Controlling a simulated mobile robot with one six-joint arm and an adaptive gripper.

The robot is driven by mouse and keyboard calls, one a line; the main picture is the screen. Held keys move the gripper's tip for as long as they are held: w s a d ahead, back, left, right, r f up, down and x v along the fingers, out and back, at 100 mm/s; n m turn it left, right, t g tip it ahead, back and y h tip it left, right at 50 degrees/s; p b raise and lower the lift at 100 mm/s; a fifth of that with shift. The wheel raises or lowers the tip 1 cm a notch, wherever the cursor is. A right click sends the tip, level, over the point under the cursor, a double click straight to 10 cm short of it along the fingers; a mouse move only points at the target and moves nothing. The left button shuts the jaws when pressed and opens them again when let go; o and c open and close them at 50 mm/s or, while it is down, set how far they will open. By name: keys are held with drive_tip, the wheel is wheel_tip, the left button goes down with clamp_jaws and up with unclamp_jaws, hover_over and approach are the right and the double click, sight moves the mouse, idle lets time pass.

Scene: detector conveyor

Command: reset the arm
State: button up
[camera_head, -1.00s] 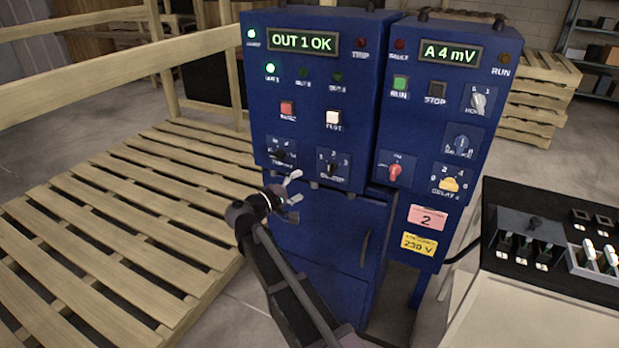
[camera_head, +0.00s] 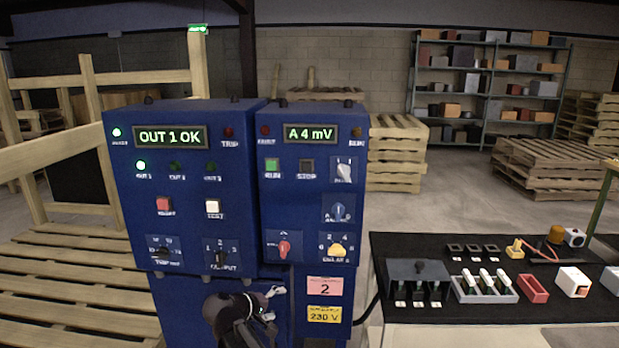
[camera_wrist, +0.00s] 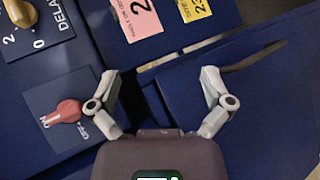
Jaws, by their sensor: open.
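My gripper (camera_head: 272,303) is low in front of the blue control cabinet, below its knob panels. In the wrist view my gripper (camera_wrist: 163,88) has its two fingers spread wide with nothing between them. Blue cabinet panels lie behind the fingers. The left cabinet unit (camera_head: 190,185) has a display reading "OUT 1 OK" and lit green lamps. The right unit (camera_head: 310,180) reads "A 4 mV". A yellow DELAY knob (camera_wrist: 20,12) is in the wrist view's upper left corner.
Wooden pallets (camera_head: 60,290) lie at left. A shelf (camera_head: 490,90) stands behind. Floor between table and back pallets is clear.

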drive_tip(key=s+d+f+m+g+y, duration=0.3)
drive_tip(key=s+d, duration=0.2)
drive_tip(key=d, duration=0.4)
drive_tip(key=s+d+f+m+g+y, duration=0.25)
drive_tip(key=s+d+f, duration=0.2)
drive_tip(key=d, duration=0.35)
drive_tip(key=s+d+f+m+g+y, duration=0.2)
drive_tip(key=s+d+m+g+y, duration=0.15)
drive_tip(key=s+d, duration=0.4)
wheel_tip(320, 180, up, 12)
drive_tip(key=w+d+n+p, duration=0.1)
drive_tip(key=w+p, duration=0.1)
drive_tip(key=p, duration=1)
drive_tip(key=shift+d, duration=0.2)
